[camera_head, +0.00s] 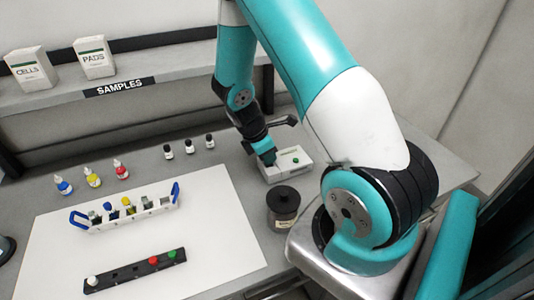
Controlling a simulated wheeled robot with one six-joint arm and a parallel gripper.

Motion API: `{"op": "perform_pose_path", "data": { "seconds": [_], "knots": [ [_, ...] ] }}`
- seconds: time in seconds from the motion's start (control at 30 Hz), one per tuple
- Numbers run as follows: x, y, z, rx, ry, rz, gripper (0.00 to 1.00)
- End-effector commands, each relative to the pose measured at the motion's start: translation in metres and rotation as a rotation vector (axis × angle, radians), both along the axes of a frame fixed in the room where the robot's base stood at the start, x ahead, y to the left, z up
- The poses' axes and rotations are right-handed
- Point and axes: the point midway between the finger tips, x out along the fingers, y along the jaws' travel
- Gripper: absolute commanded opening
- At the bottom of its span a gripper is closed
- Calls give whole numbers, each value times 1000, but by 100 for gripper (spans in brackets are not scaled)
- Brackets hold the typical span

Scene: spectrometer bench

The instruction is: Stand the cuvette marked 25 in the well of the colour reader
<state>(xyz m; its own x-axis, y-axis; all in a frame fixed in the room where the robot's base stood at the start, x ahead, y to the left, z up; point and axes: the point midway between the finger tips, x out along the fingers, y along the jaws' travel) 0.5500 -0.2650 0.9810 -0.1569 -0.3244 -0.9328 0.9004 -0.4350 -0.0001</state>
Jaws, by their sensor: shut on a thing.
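My gripper (268,158) points down at the left part of a white box with a green button (295,161), which looks like the colour reader (286,173). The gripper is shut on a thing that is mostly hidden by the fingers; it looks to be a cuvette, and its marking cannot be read. The well is hidden under the gripper, so I cannot tell whether the held thing is in it or above it. A white rack with blue handles (126,215) stands to the left with several cuvettes in it; their marks are too small to read.
A black strip with coloured knobs (135,272) lies on the white mat (215,235). Dropper bottles (92,177) and black-capped vials (190,147) stand behind. A shelf (150,80) carries CELLS and PADS boxes.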

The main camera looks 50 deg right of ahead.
Motion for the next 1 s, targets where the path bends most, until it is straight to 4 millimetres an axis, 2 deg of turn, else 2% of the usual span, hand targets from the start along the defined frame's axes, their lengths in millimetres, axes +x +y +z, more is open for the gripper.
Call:
{"op": "perform_pose_path", "data": {
  "seconds": [0.43, 1.0],
  "knots": [
    [0, 0, -14, 0, 0, 0, 3],
    [0, 0, 7, 0, 0, 0, 3]
  ]
}}
